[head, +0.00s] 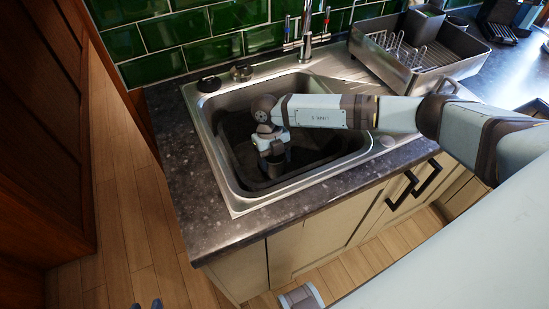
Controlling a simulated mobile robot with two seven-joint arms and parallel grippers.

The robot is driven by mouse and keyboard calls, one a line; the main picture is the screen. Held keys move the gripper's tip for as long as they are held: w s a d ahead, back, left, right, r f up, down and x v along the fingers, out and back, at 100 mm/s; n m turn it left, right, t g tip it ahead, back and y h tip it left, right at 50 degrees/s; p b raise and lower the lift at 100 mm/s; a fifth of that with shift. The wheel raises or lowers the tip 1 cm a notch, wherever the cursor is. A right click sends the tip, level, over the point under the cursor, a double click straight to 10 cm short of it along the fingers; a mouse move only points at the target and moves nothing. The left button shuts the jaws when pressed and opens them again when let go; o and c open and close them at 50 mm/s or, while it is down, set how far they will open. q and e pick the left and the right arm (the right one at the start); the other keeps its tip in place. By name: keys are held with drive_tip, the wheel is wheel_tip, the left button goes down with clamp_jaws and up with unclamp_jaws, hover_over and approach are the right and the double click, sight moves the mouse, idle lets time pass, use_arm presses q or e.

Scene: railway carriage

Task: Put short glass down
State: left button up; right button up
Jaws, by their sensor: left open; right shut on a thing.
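My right arm comes in from the right and reaches into the sink (222,178). My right gripper (274,166) points down inside the dark tub (240,150) that sits in the sink. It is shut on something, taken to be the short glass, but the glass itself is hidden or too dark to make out. I cannot tell whether it touches the tub's floor. Two dark fingertips of my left gripper (147,304) show at the bottom edge, apart and empty, low over the wooden floor.
A tap (306,40) stands behind the sink. A grey dish rack (455,50) is on the worktop at the back right. Dark stone worktop (215,228) runs around the sink, clear at the front left. Cabinets with black handles (402,190) are below. A wooden panel (40,120) is at left.

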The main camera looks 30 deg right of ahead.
drive_tip(key=shift+f, duration=0.15)
drive_tip(key=o, duration=1.1)
drive_tip(key=v, duration=1.3)
drive_tip(key=shift+r+b, duration=0.4)
drive_tip(key=shift+w, duration=0.15)
drive_tip(key=shift+c, duration=0.2)
clamp_jaws()
